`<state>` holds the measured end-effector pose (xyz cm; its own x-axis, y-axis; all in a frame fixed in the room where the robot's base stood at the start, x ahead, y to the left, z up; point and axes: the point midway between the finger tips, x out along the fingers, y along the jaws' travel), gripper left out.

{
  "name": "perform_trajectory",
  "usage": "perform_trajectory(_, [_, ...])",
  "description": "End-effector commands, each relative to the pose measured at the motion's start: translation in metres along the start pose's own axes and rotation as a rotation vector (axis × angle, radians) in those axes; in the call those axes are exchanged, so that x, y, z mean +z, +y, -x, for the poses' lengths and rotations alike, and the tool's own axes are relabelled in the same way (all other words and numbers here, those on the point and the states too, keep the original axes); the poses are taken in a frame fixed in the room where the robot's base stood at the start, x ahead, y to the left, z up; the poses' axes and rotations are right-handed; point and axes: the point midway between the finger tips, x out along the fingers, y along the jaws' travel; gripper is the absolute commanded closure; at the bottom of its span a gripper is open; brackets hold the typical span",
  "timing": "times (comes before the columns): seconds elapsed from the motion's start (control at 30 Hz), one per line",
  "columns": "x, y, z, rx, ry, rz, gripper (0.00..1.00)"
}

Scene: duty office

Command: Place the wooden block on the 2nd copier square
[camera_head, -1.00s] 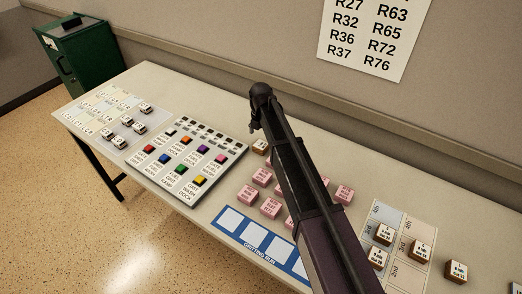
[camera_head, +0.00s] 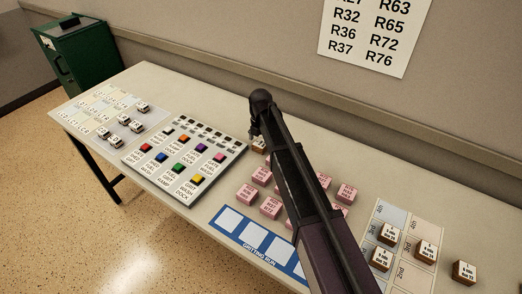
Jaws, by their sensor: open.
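My gripper (camera_head: 254,133) is at the far end of my arm, small and dark, pointing down over the table's back part. It is open. A wooden block (camera_head: 259,148) with a pale top sits right by it, partly covered by the gripper and arm; whether they touch I cannot tell. A sheet with labelled squares (camera_head: 413,276) lies at the right, in a bluish and a cream column marked 2nd, 3rd and 4th. Several white-topped wooden blocks stand on it, one of them low in the bluish column (camera_head: 381,259). The sheet's title and lower end are not readable.
Pink blocks (camera_head: 271,207) stand beside and behind my arm. A blue gritting run strip (camera_head: 226,232) lies in front. Another wooden block (camera_head: 464,272) stands right of the squares.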

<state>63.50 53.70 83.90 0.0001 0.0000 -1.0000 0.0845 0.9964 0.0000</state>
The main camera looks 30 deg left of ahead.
Motion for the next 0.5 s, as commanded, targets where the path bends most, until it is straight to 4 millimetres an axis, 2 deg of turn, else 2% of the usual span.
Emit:
perform_trajectory(0.03, [0.0000,0.0002,-0.0076,0.000,0.000,0.000,0.00])
perform_trajectory(0.2, [-0.0001,0.0004,-0.0148,0.000,0.000,0.000,0.00])
perform_trajectory(0.5, [-0.0003,0.0006,-0.0154,0.000,0.000,0.001,0.00])
